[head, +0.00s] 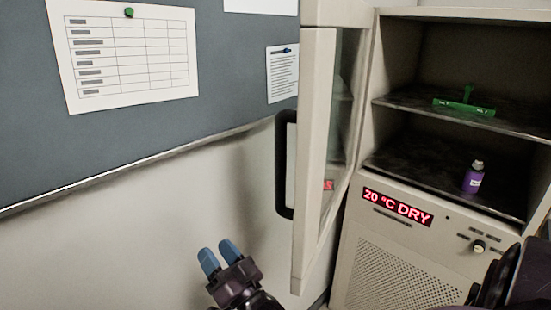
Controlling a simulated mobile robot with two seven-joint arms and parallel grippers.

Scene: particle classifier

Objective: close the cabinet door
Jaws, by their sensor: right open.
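The cabinet (365,215) stands on the right with its front open. Its pale-framed door (313,140) has a glass panel and stands swung out toward me from the cabinet's left side. A black bar handle (284,165) is on the door's outer face, facing left. My right gripper (219,256) has blue fingertips that are apart with nothing between them. It is at the bottom, left of the door's lower end and below the handle, apart from the door in the picture. My left gripper is out of view.
A green object (464,105) lies on the upper shelf and a purple bottle (474,178) stands on the lower shelf. A grey board (225,70) with pinned papers hangs on the wall. Bare wall lies behind my gripper. My dark arm parts show at bottom right.

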